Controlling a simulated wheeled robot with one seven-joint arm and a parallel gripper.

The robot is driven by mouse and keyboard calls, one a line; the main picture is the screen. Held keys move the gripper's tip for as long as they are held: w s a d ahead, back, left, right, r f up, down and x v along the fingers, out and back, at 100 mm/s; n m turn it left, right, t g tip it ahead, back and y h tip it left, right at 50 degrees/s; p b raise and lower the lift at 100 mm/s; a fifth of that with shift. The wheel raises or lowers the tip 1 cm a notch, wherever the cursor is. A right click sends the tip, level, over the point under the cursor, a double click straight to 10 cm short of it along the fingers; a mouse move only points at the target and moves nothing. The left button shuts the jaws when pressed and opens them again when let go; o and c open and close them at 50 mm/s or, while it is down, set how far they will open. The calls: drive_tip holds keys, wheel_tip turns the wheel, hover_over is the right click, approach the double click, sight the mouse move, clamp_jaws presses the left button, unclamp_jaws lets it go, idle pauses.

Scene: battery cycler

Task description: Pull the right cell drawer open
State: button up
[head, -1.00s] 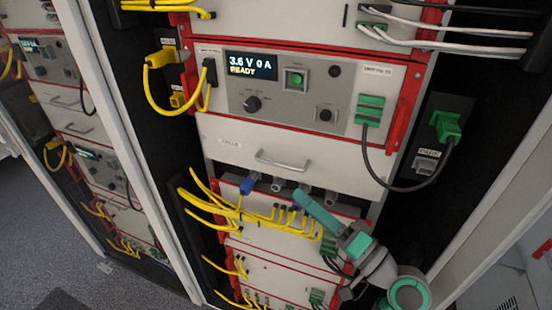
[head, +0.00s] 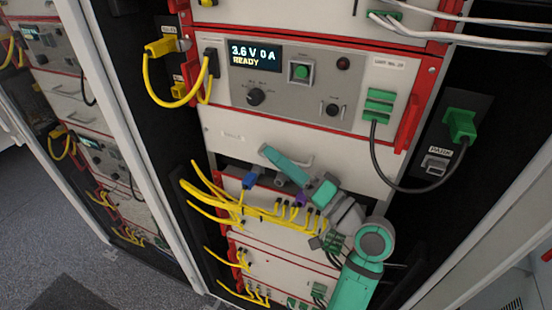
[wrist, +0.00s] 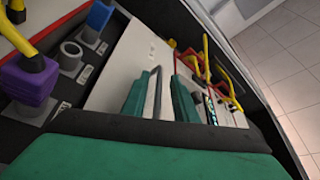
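The right cell drawer (head: 345,165) is a white panel below the cycler unit in the right rack. It looks flush with the rack. In the wrist view, the handle (wrist: 157,92) stands between the two teal fingers of my gripper (wrist: 163,88). The fingers are apart, with a gap visible on the right side of the bar. The left finger is very close to the bar; I cannot tell whether it touches. The drawer front (wrist: 125,62) lies behind the fingers.
Below the drawer, blue (head: 250,181) and purple (head: 301,199) plugs and a bundle of yellow cables (head: 262,215) sit close to my arm. A black cable (head: 384,165) loops to a green plug (head: 460,125) at right. The cycler display (head: 254,55) reads 3.6 V 0 A READY.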

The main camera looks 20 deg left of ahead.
drive_tip(key=shift+w+a, duration=0.25)
clamp_jaws()
idle(1.4)
